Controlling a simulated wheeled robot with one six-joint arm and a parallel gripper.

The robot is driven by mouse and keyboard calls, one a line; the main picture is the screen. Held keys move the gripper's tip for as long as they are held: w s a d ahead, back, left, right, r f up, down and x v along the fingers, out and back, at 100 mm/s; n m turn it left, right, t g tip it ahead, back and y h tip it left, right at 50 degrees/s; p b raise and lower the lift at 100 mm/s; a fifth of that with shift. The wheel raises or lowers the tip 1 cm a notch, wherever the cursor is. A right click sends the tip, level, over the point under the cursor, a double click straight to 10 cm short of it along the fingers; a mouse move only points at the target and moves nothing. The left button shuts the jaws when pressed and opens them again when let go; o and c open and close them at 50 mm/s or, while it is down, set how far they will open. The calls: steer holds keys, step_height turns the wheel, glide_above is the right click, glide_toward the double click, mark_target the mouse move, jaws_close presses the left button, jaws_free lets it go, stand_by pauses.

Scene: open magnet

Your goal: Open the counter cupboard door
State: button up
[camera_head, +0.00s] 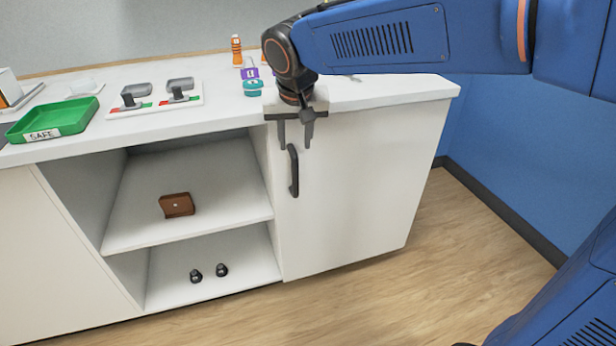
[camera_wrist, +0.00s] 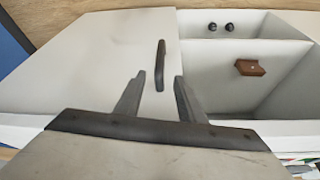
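The white cupboard door (camera_head: 355,190) is shut, at the right end of the counter. Its dark vertical handle (camera_head: 293,170) is near the door's left edge. In the wrist view the handle (camera_wrist: 160,66) stands beyond and between my fingertips. My gripper (camera_head: 294,146) is open and empty, pointing down in front of the upper door. Its fingers (camera_wrist: 157,88) are spread apart, and the handle appears just below the fingertips in the head view. I cannot tell whether a finger touches it.
The open shelves (camera_head: 190,235) left of the door hold a brown block (camera_head: 177,205) and two small dark knobs (camera_head: 209,273). The counter top (camera_head: 340,92) carries a green tray (camera_head: 55,119), levers and small bottles. Floor (camera_head: 440,270) in front of the door looks clear.

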mark_target(295, 176)
steer(key=x, duration=1.7)
steer(key=shift+f, duration=0.15)
jaws_close()
